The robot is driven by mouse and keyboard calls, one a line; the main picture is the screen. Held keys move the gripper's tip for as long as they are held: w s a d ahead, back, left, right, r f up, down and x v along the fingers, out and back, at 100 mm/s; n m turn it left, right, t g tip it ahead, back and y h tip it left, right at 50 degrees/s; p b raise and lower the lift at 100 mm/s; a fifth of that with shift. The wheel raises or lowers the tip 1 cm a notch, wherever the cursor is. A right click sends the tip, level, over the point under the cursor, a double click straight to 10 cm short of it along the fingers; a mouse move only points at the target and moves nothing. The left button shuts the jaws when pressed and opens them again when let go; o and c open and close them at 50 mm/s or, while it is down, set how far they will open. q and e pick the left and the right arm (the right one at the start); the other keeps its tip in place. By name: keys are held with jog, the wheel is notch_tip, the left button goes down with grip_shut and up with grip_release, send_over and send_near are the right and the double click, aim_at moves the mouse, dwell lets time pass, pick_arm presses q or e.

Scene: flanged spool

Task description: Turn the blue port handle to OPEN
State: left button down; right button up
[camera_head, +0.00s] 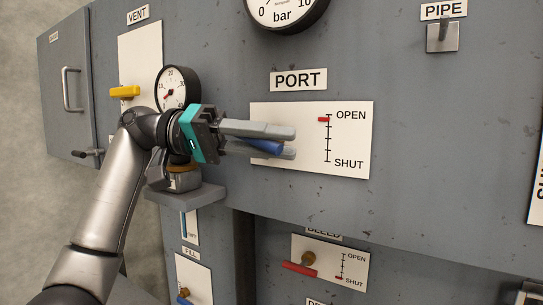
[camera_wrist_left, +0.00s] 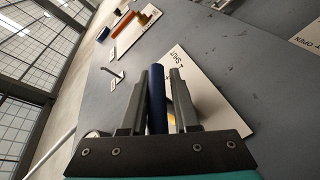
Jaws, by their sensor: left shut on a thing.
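The blue port handle (camera_head: 264,146) is mostly hidden by the fingers of my left gripper (camera_head: 292,144) in the head view. In the left wrist view the blue handle (camera_wrist_left: 157,98) lies lengthwise between the two fingers (camera_wrist_left: 163,75), which are shut on it. The white PORT plate (camera_head: 350,140) has a scale with OPEN at the top and SHUT at the bottom. Its red pointer (camera_head: 323,120) is close to the OPEN end, a little below the top tick. The handle's pivot is hidden in the head view. My right gripper is not in view.
A yellow VENT handle (camera_head: 125,92) and a round gauge (camera_head: 177,88) are at the left. A red BLEED handle (camera_head: 299,269) and a blue FILL handle (camera_head: 184,299) are below. A PIPE hook (camera_head: 442,38) is at the upper right. The grey wall right of the plate is clear.

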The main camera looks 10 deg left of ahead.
pick_arm(q)
jog(key=shift+s+r+n+h+b, duration=0.1)
jog(key=shift+r+n+h+b, duration=0.2)
jog(key=shift+r+h+b, duration=0.5)
jog(key=shift+f, duration=0.15)
jog(key=c, duration=0.7)
grip_release()
jog(key=shift+c, duration=0.2)
jog(key=shift+f, duration=0.2)
jog(key=shift+p, duration=0.3)
